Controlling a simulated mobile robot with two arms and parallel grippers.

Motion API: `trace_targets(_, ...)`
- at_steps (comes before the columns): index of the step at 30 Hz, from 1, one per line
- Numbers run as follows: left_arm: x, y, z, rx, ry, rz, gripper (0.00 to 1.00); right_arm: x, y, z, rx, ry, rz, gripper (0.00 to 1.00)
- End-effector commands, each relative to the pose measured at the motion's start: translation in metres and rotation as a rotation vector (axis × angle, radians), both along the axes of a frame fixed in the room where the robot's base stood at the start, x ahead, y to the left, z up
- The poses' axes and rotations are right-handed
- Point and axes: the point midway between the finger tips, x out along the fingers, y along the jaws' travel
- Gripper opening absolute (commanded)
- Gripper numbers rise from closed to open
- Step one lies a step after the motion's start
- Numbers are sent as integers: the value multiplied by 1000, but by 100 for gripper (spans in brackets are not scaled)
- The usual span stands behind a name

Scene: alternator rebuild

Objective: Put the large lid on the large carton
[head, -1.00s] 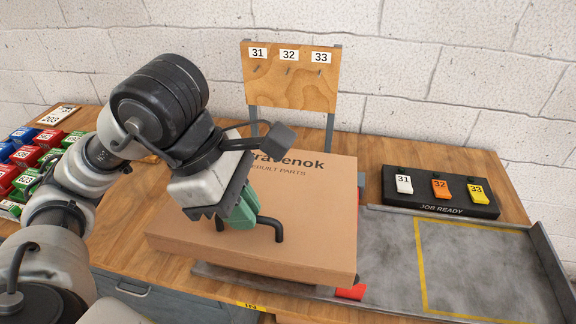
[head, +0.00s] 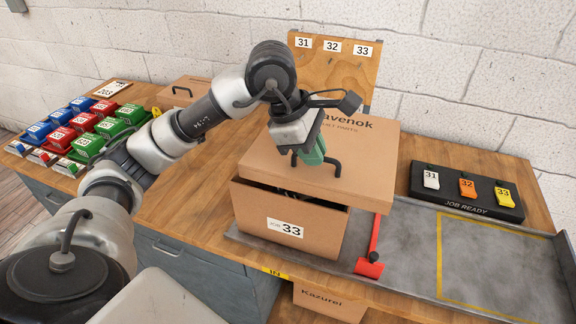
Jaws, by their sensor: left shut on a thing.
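The large carton (head: 270,226) stands on the grey tray at the front of the bench, with a "JOB 33" label on its front. The large lid (head: 355,157), brown with "...avenok" print and a black handle, sits over the carton's top. My left gripper (head: 312,160) is shut on the lid's black handle (head: 334,166), above the lid's left part. The gripper covers part of the handle and print. My right gripper is not in view.
A red lever (head: 370,264) stands just right of the carton. Several coloured boxes (head: 88,148) sit at the left, and a smaller lidded carton (head: 185,92) at the back. A Job Ready rack (head: 466,208) stands right. The yellow-outlined tray area (head: 490,262) is clear.

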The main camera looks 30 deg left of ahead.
Motion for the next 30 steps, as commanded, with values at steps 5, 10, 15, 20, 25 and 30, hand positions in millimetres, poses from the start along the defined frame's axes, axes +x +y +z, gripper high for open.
trace_targets(5,-1,39,-21,3,5,5,0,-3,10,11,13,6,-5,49)
trace_targets(10,-1,57,-33,0,1,2,0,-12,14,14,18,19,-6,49)
trace_targets(15,-2,60,-45,0,2,0,0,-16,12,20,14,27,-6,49)
trace_targets(20,-2,60,-67,-1,4,-1,0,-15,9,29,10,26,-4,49)
trace_targets(25,-1,60,-76,-1,-1,-1,0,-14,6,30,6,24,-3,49)
trace_targets(30,-1,60,-77,-1,1,-1,17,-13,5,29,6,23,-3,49)
